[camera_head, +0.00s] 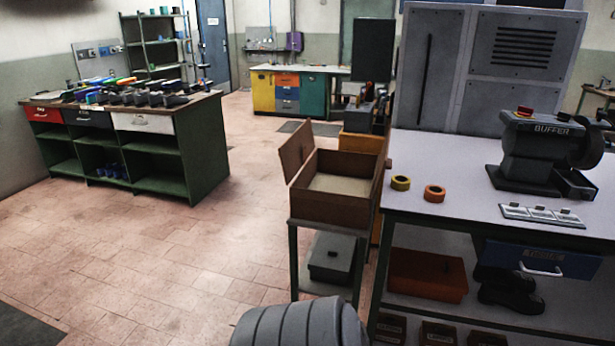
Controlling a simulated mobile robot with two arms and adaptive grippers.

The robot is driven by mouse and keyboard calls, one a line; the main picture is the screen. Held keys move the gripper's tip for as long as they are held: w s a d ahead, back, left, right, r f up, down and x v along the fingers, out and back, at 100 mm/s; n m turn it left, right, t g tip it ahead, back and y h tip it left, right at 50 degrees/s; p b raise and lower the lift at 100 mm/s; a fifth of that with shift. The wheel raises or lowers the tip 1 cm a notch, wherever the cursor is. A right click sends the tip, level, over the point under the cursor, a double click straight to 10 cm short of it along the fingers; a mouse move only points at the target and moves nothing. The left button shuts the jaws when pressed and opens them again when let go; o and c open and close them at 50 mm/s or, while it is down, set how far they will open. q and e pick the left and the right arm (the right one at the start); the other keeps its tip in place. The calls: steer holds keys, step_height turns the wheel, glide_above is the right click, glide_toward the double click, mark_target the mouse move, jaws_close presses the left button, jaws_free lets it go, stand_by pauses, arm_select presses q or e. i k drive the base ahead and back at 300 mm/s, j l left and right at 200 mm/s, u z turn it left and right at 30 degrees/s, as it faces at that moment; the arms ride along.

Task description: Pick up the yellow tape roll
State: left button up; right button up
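The yellow tape roll (400,183) lies flat near the left edge of the light-topped workbench (450,222). An orange tape roll (434,193) lies just to its right, a small gap apart. Neither of my grippers shows in the head view. A grey ribbed rounded part at the bottom middle looks like part of my own body.
A grey buffer machine (535,145) stands on the bench at the right, behind a labelled panel (541,215). A wooden box with a raised lid (336,200) stands on a stand left of the bench. The tiled floor (160,250) at left is clear.

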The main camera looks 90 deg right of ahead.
mark_target(400, 183)
steer(key=z, duration=3.4)
steer(key=i+j, duration=0.1)
steer(key=i, duration=0.35)
steer(key=i+j, duration=0.15)
steer(key=i, duration=0.3)
